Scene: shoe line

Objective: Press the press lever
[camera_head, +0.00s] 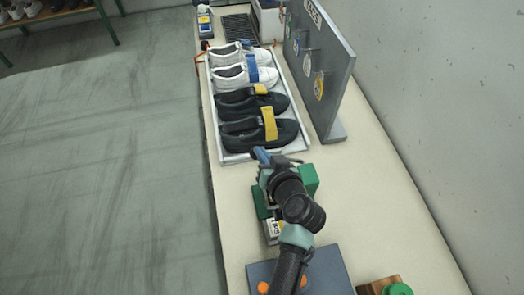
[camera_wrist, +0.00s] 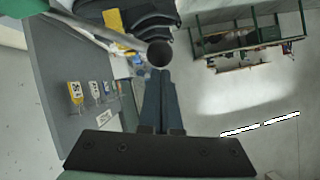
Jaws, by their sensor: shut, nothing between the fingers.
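The press is a green machine (camera_head: 309,178) on the bench, with a pale label on its base; my arm covers much of it in the head view. In the wrist view, the lever appears as a grey rod from the upper left ending in a dark round knob (camera_wrist: 159,53). I cannot make the lever out in the head view, where my arm is in the way. My gripper (camera_head: 258,153) is shut and empty beyond the press. In the wrist view, the fingertips of my gripper (camera_wrist: 160,72) are just below the knob; I cannot tell whether they touch.
A white tray (camera_head: 233,157) holds white and black shoes with blue and yellow straps. A grey upright board (camera_head: 335,75) with hanging tags stands to its right. A blue-grey mat (camera_head: 328,272) and a wooden block with a green knob (camera_head: 397,289) are nearer. The floor at left is clear.

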